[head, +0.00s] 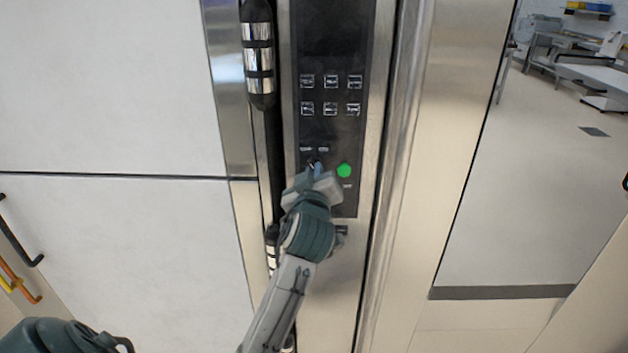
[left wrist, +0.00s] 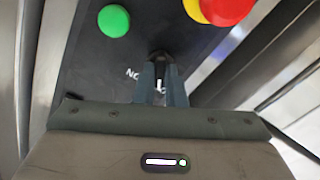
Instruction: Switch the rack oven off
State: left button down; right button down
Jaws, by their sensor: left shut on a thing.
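The rack oven's black control panel (head: 331,50) stands upright in a steel frame in the head view. My left gripper (head: 316,168) is at the panel's lower part, covering some of it. In the left wrist view the left gripper (left wrist: 162,82) is shut on a small black knob (left wrist: 160,57) with a white mark. White lettering beside the knob is partly hidden by the fingers. A round green button (head: 344,170) is just right of the gripper; it also shows in the left wrist view (left wrist: 114,20). My right gripper is not in view.
Several small keys (head: 331,95) sit above on the panel. A red button on a yellow base (left wrist: 228,8) is near the knob in the wrist view. A vertical black and chrome handle (head: 258,55) runs left of the panel. Open floor (head: 545,200) lies at right.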

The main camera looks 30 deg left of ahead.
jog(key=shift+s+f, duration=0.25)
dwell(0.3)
pick_arm(q)
jog(key=c, duration=1.5)
grip_release()
jog(key=shift+f, duration=0.1)
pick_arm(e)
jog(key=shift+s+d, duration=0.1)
